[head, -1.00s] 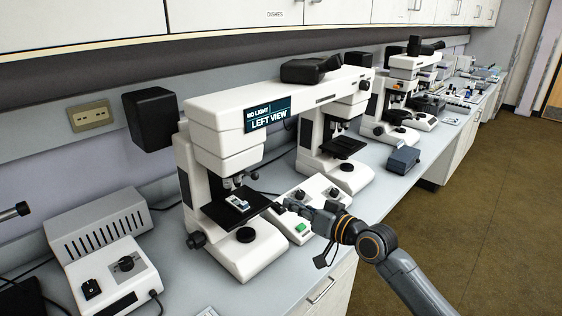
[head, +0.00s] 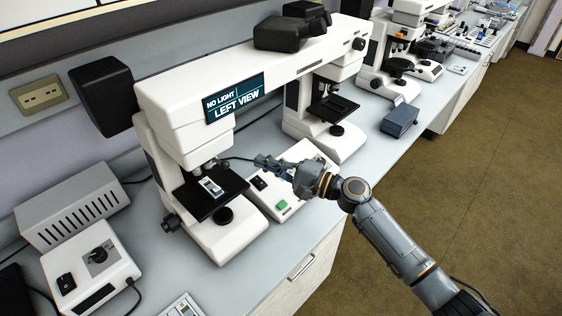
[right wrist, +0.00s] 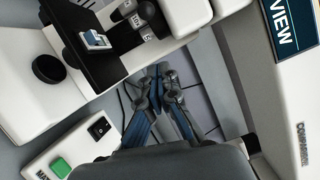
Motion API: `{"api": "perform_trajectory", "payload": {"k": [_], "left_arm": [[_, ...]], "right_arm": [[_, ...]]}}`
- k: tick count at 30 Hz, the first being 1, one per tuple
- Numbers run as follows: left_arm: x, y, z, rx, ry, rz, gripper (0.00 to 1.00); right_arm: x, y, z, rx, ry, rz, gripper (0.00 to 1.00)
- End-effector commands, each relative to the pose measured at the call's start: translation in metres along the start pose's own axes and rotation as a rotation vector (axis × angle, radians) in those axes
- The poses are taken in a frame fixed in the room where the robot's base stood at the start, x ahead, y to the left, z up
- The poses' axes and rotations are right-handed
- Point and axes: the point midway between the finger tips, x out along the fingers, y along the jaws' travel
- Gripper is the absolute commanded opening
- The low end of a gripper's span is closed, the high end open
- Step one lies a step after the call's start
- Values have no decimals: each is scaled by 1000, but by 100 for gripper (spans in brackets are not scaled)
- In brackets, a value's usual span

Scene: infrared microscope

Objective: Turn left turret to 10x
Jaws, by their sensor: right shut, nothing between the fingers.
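The left microscope (head: 165,130) stands at the left of a bridged two-stage instrument. Its left turret (head: 222,163) sits small and dark under the head. In the right wrist view the turret (right wrist: 142,22) shows as objectives with small labels, too small to read surely. A slide (head: 211,187) lies on the black stage (head: 232,181) below. My right gripper (head: 262,160) is shut and empty, right of the turret and above the control box, apart from the turret. In the right wrist view its fingers (right wrist: 160,76) are together. My left gripper is not in view.
A sign (head: 236,100) on the bridge reads "NO LIGHT LEFT VIEW". A control box (head: 268,198) with a green button stands between the two stages. The right microscope stage (head: 333,106) is behind. A power unit (head: 95,262) is at the left.

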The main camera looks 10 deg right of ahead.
Motion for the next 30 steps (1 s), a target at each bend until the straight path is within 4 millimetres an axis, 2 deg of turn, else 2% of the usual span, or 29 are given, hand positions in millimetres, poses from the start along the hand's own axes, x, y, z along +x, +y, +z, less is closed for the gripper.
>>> {"api": "perform_trajectory", "payload": {"k": [1, 5, 7, 12, 21, 26, 30], "left_arm": [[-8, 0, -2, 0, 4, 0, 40], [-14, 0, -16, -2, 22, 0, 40], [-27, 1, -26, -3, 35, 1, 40], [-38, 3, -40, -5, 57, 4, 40], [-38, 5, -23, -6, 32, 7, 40], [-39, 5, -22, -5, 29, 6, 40], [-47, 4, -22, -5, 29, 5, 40]], "right_arm": [[13, -5, 2, 2, -2, -1, 0], [39, -4, 1, 0, -2, -1, 0], [38, -5, 17, 1, -4, 2, 0], [42, -3, 34, 0, -1, 1, 0], [43, 0, 39, -2, -1, 1, 0], [43, 0, 40, -1, 1, 0, 0], [44, 0, 50, 1, 49, -9, 0]]}}
